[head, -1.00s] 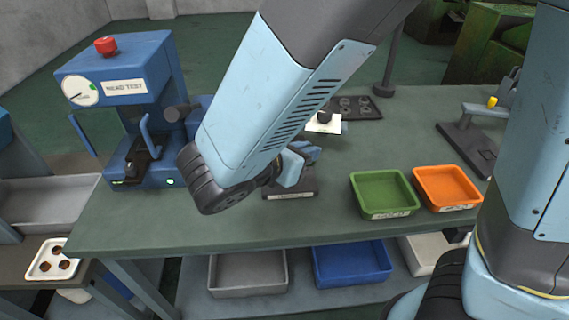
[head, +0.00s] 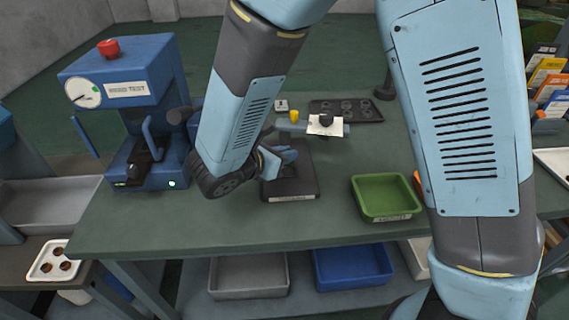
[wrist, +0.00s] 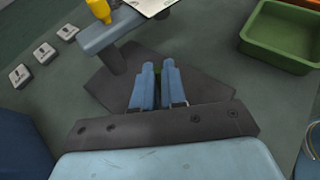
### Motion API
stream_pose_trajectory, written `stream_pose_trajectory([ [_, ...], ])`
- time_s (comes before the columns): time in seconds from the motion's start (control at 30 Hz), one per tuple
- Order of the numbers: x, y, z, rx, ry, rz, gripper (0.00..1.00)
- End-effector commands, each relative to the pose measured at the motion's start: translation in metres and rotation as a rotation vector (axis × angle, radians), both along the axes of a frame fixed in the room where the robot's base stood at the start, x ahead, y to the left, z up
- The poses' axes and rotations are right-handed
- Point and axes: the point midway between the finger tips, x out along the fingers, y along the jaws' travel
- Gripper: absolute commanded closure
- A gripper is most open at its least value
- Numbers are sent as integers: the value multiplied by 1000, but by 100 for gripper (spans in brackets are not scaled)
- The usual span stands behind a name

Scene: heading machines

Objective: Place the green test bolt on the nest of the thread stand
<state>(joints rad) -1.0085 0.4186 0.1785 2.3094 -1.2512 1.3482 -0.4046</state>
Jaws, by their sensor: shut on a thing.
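My gripper (wrist: 158,72) is shut on the green test bolt (wrist: 158,71); only a small green sliver shows between the blue fingers in the wrist view. In the head view my gripper (head: 290,156) is over the dark base (head: 292,186) of the thread stand, and the bolt cannot be made out. The stand's blue-grey arm (wrist: 108,34) with a yellow knob (wrist: 98,9) rises beyond my fingers. The nest is hidden behind my fingers, so I cannot tell whether the bolt touches it.
The blue head test machine (head: 125,90) stands left. A green tray (head: 385,196) is right of the stand, with an orange tray mostly hidden by my arm. A dark tray with round recesses (head: 348,110) lies behind. Small light blocks (wrist: 45,52) lie left in the wrist view.

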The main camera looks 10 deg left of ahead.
Motion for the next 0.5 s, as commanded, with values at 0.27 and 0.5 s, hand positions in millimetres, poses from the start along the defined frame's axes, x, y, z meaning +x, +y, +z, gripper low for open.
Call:
stream_pose_trajectory([
  [0.27, 1, 0, -30, -3, 1, -1, 100],
  [0.5, 1, 1, -32, -1, -1, -1, 100],
])
